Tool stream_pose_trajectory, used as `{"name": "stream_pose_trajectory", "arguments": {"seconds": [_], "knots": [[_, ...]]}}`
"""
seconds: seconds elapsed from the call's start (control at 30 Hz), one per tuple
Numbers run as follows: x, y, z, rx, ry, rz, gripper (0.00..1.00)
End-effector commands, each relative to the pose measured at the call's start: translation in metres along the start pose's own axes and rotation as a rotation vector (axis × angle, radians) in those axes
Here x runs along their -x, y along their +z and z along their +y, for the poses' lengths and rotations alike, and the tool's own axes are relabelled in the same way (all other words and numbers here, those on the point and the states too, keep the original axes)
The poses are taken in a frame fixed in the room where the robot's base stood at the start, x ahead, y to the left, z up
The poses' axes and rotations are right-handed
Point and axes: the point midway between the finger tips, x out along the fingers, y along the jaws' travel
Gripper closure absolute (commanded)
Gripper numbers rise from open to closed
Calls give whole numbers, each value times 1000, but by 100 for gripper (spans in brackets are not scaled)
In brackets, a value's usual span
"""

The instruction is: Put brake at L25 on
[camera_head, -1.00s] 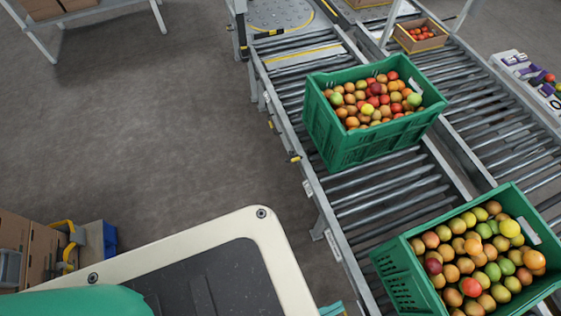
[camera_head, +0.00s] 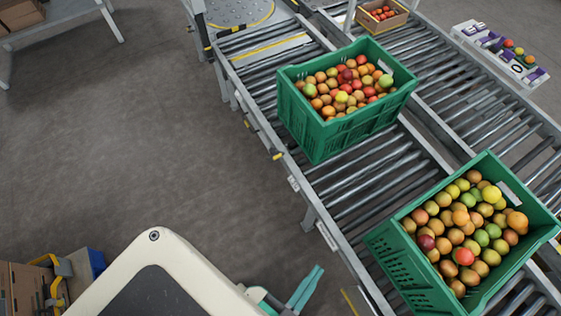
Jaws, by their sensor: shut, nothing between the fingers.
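My gripper (camera_head: 314,272) shows at the bottom centre, its teal fingers shut and empty, over the floor just left of the roller conveyor's side rail. White labels on the rail, one at mid-length (camera_head: 293,184) and one lower (camera_head: 327,235), are too small to read, so I cannot tell which place is L25.
A parallel conveyor behind carries a small box (camera_head: 362,20). A white tray (camera_head: 490,72) lies at the upper right. The grey floor (camera_head: 120,150) on the left is clear.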

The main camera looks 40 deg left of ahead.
Motion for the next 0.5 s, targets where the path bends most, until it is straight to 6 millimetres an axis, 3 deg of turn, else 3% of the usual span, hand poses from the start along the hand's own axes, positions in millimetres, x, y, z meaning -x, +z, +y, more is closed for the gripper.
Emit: {"name": "stream_pose_trajectory", "arguments": {"seconds": [0.17, 0.27, 0.5], "knots": [[-5, 5, 1, -14, -1, -9, 100], [-19, 20, 2, -57, -3, -41, 100], [-87, 86, -4, -276, -38, -206, 100]]}}
